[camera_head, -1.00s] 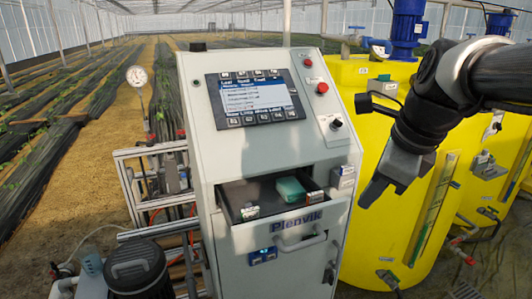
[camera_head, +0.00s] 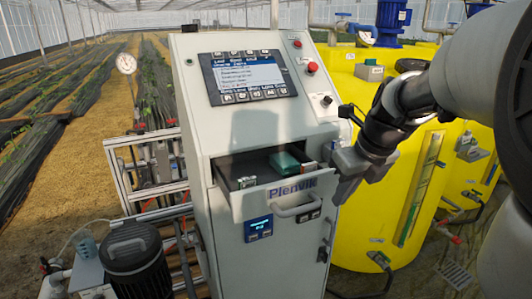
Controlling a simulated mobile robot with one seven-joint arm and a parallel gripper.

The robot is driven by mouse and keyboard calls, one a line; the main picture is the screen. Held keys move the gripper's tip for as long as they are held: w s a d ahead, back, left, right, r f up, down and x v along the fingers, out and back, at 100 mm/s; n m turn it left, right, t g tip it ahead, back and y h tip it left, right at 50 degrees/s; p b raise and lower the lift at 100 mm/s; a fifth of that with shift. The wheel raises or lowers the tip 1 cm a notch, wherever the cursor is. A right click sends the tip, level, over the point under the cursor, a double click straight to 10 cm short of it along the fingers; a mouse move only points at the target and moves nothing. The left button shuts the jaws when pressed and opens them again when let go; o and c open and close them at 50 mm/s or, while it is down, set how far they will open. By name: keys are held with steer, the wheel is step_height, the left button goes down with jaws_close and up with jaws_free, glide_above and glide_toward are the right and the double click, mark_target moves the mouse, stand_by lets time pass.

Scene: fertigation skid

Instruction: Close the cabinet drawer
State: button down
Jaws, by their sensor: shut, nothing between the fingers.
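The cabinet (camera_head: 265,254) is a light grey unit with a screen on its sloped top. Its drawer (camera_head: 283,195) is pulled out below the screen, with the name Plenvik on its front. Inside lie a green box (camera_head: 285,162) and a few small items. My gripper (camera_head: 342,194) is shut and empty, pointing down at the right end of the drawer front. It overlaps the drawer's right edge in the picture; I cannot tell whether it touches.
Yellow tanks (camera_head: 366,226) stand close on the right, behind my arm. A black pump motor (camera_head: 136,262) and a metal frame with pipes (camera_head: 150,170) stand left of the cabinet. A gauge (camera_head: 126,64) rises behind the frame. Planted rows fill the far left.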

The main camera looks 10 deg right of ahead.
mark_target(332, 184)
steer(key=shift+w+a+r, duration=0.1)
steer(key=shift+w+a, duration=0.2)
steer(key=shift+w, duration=0.6)
steer(key=shift+w+a+r, duration=0.1)
steer(key=shift+w+a, duration=0.2)
steer(key=shift+w, duration=0.6)
